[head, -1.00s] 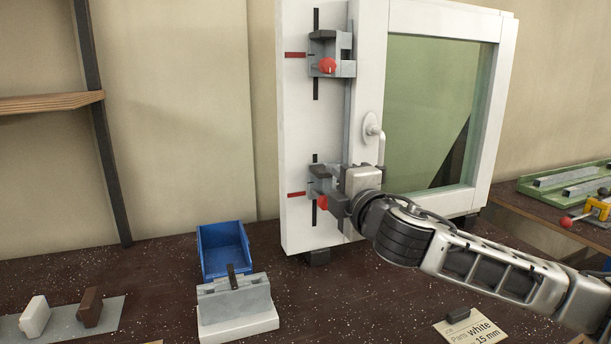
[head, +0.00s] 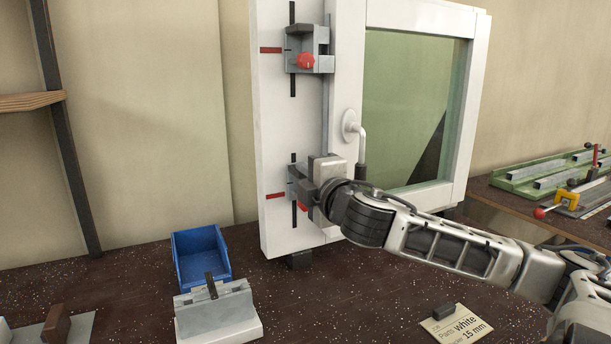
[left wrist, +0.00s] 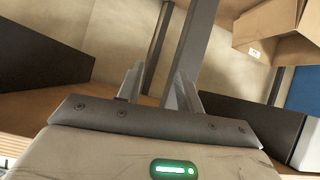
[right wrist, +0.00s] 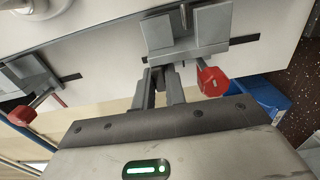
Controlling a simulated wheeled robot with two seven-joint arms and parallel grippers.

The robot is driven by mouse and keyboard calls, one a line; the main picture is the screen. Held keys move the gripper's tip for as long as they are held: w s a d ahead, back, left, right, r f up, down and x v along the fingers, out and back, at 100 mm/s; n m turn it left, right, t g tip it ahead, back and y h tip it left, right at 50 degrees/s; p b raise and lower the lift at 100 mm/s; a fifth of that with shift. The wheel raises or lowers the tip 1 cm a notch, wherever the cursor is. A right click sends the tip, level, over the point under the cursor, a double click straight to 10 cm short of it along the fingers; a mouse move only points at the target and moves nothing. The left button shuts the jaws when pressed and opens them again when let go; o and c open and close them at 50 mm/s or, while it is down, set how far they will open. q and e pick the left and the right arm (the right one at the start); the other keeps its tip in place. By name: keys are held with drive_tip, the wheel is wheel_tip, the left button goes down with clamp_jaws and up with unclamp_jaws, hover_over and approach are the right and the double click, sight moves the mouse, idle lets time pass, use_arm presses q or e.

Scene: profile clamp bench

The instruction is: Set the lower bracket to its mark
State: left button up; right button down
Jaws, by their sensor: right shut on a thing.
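The lower bracket (head: 299,188) is a grey block with a red knob (head: 303,207) on the black slot of the white panel. Its mark is the red line (head: 275,196) left of the slot. The bracket body looks a little high against the mark; I cannot tell exactly. My right gripper (head: 318,188) is at the bracket's right side, shut on it and partly hiding it. The right wrist view shows its fingers (right wrist: 164,84) at the bracket (right wrist: 185,35), beside the red knob. My left gripper (left wrist: 159,75) is open and empty, away from the panel.
The upper bracket (head: 320,64) sits above on the same panel, near its own red mark (head: 271,50). A window handle (head: 360,145) is close above my right arm. A blue bin (head: 201,254) and a grey-white block (head: 217,312) stand on the bench at front left.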

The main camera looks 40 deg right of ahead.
wheel_tip(320, 180, down, 2)
drive_tip(key=shift+f+b, duration=0.25)
drive_tip(key=shift+b, duration=0.35)
drive_tip(key=c, duration=1.4)
unclamp_jaws()
drive_tip(key=shift+c, duration=0.2)
use_arm(q)
drive_tip(key=shift+f, duration=0.15)
